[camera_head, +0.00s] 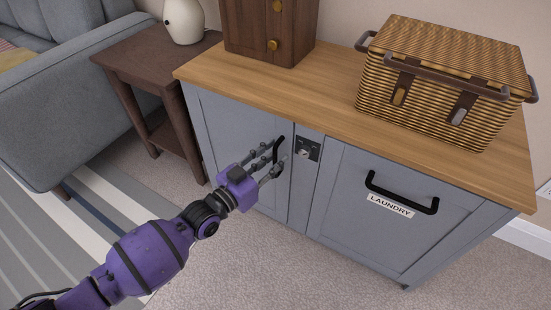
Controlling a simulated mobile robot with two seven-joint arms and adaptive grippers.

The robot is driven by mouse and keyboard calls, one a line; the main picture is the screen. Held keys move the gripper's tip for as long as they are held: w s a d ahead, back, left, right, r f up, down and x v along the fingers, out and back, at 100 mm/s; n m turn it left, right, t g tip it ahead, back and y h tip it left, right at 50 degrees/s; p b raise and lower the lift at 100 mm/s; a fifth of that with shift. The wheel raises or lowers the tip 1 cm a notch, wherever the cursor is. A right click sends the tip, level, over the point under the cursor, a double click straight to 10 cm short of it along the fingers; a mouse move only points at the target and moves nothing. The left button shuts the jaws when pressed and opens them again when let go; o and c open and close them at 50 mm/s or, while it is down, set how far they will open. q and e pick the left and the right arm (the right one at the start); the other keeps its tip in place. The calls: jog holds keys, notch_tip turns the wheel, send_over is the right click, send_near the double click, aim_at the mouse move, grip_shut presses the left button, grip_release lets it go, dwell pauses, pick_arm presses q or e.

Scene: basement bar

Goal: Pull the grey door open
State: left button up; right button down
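The grey door (238,125) is the left front panel of a grey cabinet with a wooden top. It looks closed, flush with the cabinet front. A black handle (281,148) stands upright near its right edge. My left gripper (272,158) reaches in from the lower left, with its fingertips at this handle. Its fingers are spread apart and partly cover the handle; whether they touch it I cannot tell. My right gripper is not in view.
A laundry drawer front (385,235) with a black handle lies right of a small lock plate (307,149). A wicker basket (440,95) and a brown wooden box (245,30) stand on top. A side table (140,60) and sofa (75,120) stand left. Carpet in front is clear.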

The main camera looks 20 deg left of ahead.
pick_arm(q)
jog(key=shift+w+d, duration=0.15)
jog(key=shift+w, duration=0.25)
grip_shut()
jog(key=shift+s, duration=0.15)
